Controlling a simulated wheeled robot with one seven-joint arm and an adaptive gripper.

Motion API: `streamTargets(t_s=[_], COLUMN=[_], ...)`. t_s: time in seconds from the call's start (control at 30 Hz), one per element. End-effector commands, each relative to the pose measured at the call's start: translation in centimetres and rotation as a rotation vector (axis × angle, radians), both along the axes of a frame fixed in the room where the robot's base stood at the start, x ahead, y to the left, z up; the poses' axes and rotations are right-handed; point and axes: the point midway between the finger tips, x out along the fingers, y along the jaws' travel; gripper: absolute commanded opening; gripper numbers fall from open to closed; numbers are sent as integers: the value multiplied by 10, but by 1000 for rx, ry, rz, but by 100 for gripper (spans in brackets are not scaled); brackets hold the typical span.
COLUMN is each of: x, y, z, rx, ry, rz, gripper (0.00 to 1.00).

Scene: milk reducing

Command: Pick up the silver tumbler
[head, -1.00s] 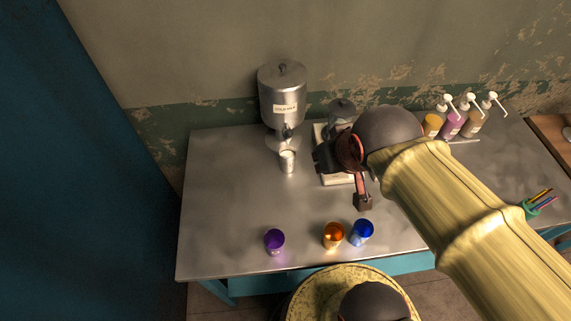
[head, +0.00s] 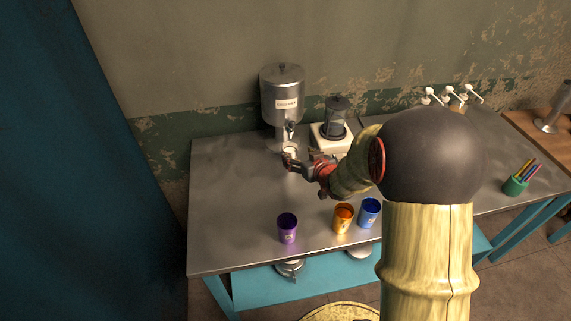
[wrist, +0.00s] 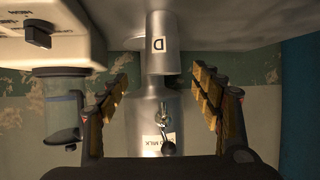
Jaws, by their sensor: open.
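The silver tumbler (head: 291,151) stands upright on the metal table under the dispenser's tap, partly hidden by my gripper in the head view. In the wrist view, which is upside down, the tumbler (wrist: 163,42) shows a white label with a "D". My gripper (head: 288,161) is open and low over the table at the tumbler's near side. In the wrist view my gripper (wrist: 160,76) has one finger on each side of the tumbler's line, with a gap on both sides. I cannot tell how deep the tumbler sits between the fingers.
The steel milk dispenser (head: 282,98) stands right behind the tumbler. A blender (head: 337,120) on a white base is to its right. Purple (head: 287,229), orange (head: 343,219) and blue (head: 369,212) cups stand near the front edge. The table's left part is clear.

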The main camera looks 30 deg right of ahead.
Motion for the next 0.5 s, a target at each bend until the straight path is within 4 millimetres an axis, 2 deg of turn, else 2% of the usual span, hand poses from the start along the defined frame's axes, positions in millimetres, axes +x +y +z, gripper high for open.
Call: streamTargets(t_s=[0.5], x=[57], y=[1], z=[-28], rx=[0], ry=[1], rz=[1], gripper=[65])
